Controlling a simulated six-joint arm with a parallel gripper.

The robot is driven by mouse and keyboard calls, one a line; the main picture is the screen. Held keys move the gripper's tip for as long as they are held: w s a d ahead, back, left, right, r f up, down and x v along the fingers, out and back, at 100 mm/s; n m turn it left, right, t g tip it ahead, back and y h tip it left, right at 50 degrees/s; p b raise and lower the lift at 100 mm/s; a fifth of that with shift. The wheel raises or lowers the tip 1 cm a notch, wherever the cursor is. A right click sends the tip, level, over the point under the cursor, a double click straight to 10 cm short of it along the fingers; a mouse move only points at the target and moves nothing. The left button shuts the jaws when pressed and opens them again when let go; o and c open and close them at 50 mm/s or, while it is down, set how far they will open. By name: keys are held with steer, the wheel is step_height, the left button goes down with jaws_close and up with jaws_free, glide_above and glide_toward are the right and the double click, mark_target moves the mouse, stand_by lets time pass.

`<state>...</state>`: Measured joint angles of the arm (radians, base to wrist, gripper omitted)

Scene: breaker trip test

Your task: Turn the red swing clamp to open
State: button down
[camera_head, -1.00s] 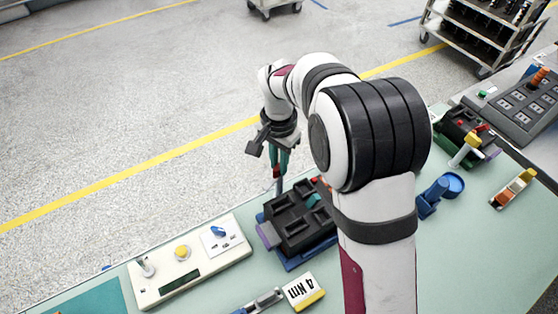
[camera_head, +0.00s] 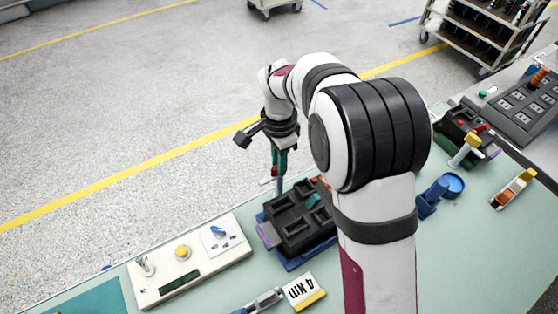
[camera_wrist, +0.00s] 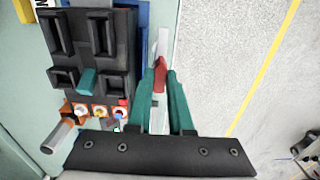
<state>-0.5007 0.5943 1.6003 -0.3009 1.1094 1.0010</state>
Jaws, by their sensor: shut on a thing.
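The red swing clamp (camera_wrist: 160,75) shows in the wrist view as a red handle beside the black fixture block (camera_wrist: 93,50). My gripper (camera_wrist: 160,88) has green fingers closed on both sides of the red handle. In the head view my gripper (camera_head: 279,168) points down at the far edge of the bench, just behind the black fixture (camera_head: 300,218). Only a small bit of red shows between the fingers there. A pale metal piece extends beyond the red handle in the wrist view. The lower part of the clamp is hidden by my gripper.
A white control panel (camera_head: 190,262) with a yellow button and blue knob lies left of the fixture. A blue round-ended tool (camera_head: 440,192) and another fixture (camera_head: 464,135) lie right. Coloured terminals (camera_wrist: 98,112) sit close to my fingers. Beyond the bench edge is open floor.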

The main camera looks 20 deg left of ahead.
steer(key=c, duration=0.8)
jaws_free()
step_height(320, 180, up, 16)
steer(key=shift+f, duration=0.1)
steer(key=s+d+r+n, duration=0.1)
steer(key=s+d, duration=0.7)
steer(key=d, duration=0.3)
steer(key=s+d+f+n, duration=0.1)
steer(key=s+d+f, duration=0.1)
steer(key=s, duration=0.3)
steer(key=s+d+f+y, duration=0.1)
steer(key=s+d+f, duration=0.1)
steer(key=s, duration=0.4)
steer(key=s+d+f+n, duration=0.1)
steer(key=s+d+f, duration=0.1)
steer(key=s, duration=0.4)
steer(key=shift+s+d+f+n+y, duration=0.15)
steer(key=shift+f+y, duration=0.05)
steer(key=shift+f, duration=0.2)
steer(key=shift+s+d+f+n+y, duration=0.1)
steer(key=shift+d+f+n+y, duration=0.1)
steer(key=shift+f, duration=0.2)
